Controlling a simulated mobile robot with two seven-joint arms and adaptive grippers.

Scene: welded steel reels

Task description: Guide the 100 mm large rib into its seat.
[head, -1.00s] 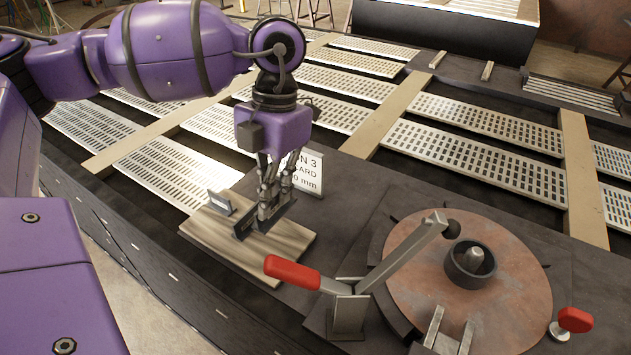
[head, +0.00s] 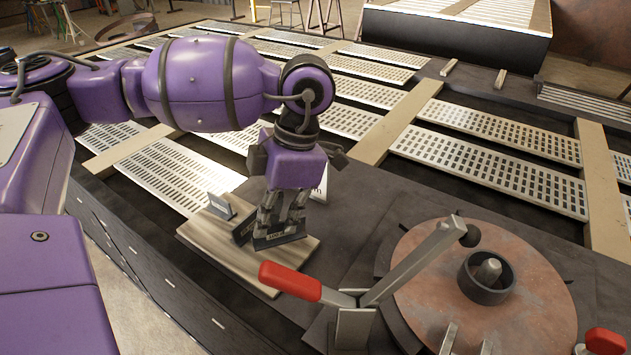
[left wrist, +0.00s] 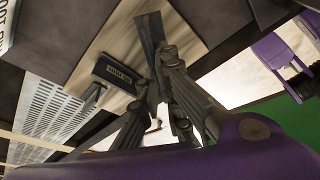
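My left gripper (head: 280,228) is low over a wooden board (head: 192,238), its fingers closed on a dark flat rib (head: 284,241). I take this to be the large rib; its pale marking is too small to read surely. In the left wrist view the held rib (left wrist: 150,38) stands between the fingertips (left wrist: 160,75). Whether it touches the board is unclear. A second dark labelled piece (head: 243,230) stands close beside it, also in the left wrist view (left wrist: 118,73). A round rusty reel flange (head: 535,300) with a hub ring (head: 487,277) lies to the right. Two short upright plates (head: 449,338) stand at its near edge.
A toggle clamp with a red handle (head: 290,281) stands between the board and the flange, its arm reaching over the flange. A small grey piece (head: 222,206) stands on the board. Slotted panels (head: 490,165) lie behind.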

